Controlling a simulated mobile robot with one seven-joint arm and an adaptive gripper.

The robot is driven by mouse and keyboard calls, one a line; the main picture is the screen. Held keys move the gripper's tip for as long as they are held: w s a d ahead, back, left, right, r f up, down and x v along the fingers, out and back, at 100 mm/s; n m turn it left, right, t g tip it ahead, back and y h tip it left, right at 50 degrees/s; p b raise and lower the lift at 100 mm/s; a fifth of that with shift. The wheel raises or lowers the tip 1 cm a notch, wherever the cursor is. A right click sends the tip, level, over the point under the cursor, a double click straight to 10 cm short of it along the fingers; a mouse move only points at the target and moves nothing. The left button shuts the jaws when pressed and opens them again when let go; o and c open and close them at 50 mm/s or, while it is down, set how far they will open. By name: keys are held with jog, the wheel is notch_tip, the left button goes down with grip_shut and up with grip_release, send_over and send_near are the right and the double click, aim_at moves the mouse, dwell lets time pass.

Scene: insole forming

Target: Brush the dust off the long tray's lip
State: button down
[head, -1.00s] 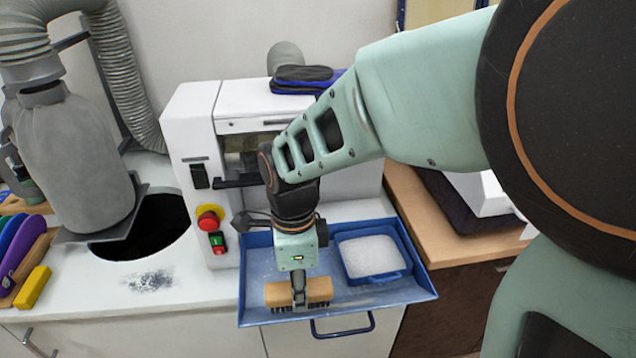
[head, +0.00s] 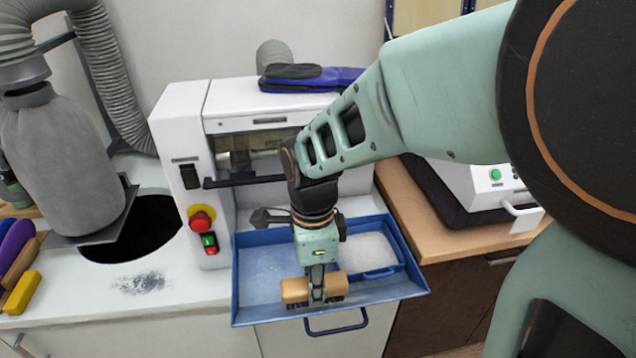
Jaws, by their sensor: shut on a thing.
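The long blue tray (head: 254,314) sits in front of the white machine, with its lip along the front edge. My gripper (head: 317,297) is shut on a wooden brush (head: 295,289) with dark bristles. Whether the bristles touch the lip I cannot tell. A pale, dusty film shows on the tray floor at left. My wrist hides part of the tray's middle.
A smaller blue container (head: 372,256) with white granules stands in the tray's right part. The white machine (head: 185,130) with a red button (head: 201,219) rises behind. A dark round opening (head: 150,228) and a dark dust smudge (head: 138,284) lie on the left counter.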

aim_at(291, 285)
jog(key=shift+w+d+f, duration=0.1)
jog(key=shift+w+d, duration=0.1)
jog(key=shift+d, duration=0.6)
jog(key=shift+w+d+f, duration=0.1)
jog(key=shift+w+d, duration=0.05)
jog(key=shift+d, duration=0.7)
jog(key=shift+w+d, duration=0.2)
jog(key=shift+d, duration=0.6)
jog(key=shift+w+d+r+p, duration=0.1)
jog(key=shift+w+d, duration=0.15)
jog(key=shift+d, duration=0.7)
jog(key=shift+w+d+p, duration=0.15)
jog(key=shift+w+d, duration=0.05)
jog(key=shift+d, duration=0.8)
jog(key=shift+w+d+r+p, duration=0.1)
jog(key=shift+w+d, duration=0.15)
jog(key=shift+d, duration=0.7)
jog(key=shift+f, duration=0.1)
jog(key=shift+a, duration=0.15)
